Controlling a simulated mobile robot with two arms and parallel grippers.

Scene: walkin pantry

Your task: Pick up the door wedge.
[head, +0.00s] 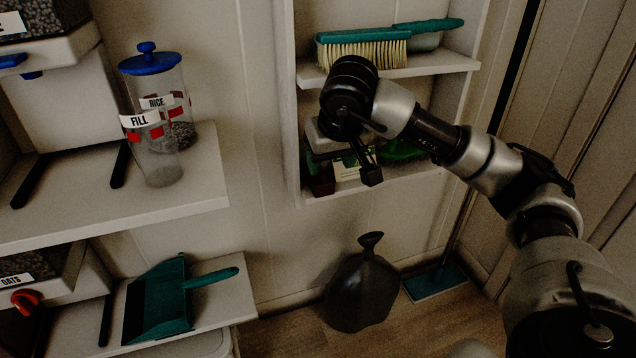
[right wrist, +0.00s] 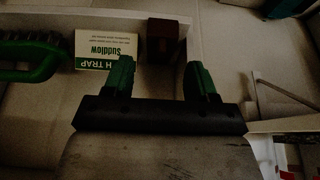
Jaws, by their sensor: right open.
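A small dark reddish-brown block, which looks like the door wedge (head: 320,180), sits at the left end of the lower cubby shelf. In the right wrist view the same brown block (right wrist: 162,40) lies ahead of the fingers, roughly in line with the gap between them. My right gripper (head: 366,170) is in front of that shelf, pointing down and inward. In the right wrist view its two green-tipped fingers (right wrist: 160,80) are spread apart with nothing between them. Whether they touch anything is hard to tell in the dim light. My left gripper does not show.
A moth trap box (right wrist: 108,48) stands close beside the brown block, and a green brush (right wrist: 32,60) lies past it. The shelf above holds a teal hand brush (head: 362,50). The cubby's left side wall (head: 290,120) is near the block.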

